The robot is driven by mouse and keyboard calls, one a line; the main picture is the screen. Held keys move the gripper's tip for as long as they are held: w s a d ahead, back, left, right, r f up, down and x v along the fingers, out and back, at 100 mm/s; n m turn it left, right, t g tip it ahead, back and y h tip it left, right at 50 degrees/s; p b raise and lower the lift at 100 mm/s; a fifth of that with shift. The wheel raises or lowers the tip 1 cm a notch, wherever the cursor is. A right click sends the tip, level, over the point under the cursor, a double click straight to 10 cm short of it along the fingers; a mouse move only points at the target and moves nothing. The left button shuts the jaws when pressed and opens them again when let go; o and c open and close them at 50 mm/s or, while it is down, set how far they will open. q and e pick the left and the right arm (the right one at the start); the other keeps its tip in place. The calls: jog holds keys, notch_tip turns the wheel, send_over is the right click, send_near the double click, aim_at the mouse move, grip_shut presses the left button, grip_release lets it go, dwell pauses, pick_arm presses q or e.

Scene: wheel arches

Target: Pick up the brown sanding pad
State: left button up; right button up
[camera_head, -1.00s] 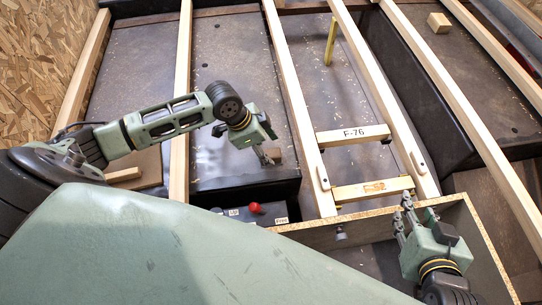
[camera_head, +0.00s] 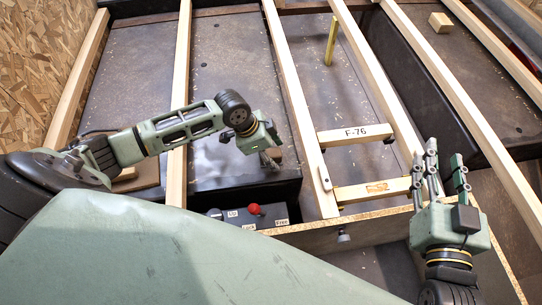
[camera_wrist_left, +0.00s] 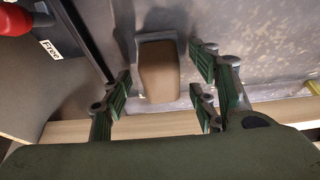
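The brown sanding pad (camera_wrist_left: 158,72) shows in the left wrist view as a rounded brown block with a grey edge, on a dark grey surface. In the head view it is mostly hidden by my left gripper. My left gripper (camera_head: 268,156) is open and low over the dark surface. In the left wrist view its fingers stand on both sides of the pad, with gaps, not visibly touching it.
A control box with a red knob (camera_head: 254,209) and labels stands just in front of the pad. Long wooden beams (camera_head: 178,120) run on both sides of the left gripper. A wood block (camera_head: 440,22) lies far right.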

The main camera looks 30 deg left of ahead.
aim_at(276, 152)
pick_arm(q)
jog(key=c, duration=1.2)
jog(key=shift+r, duration=0.1)
pick_arm(e)
jog(key=shift+f, duration=0.1)
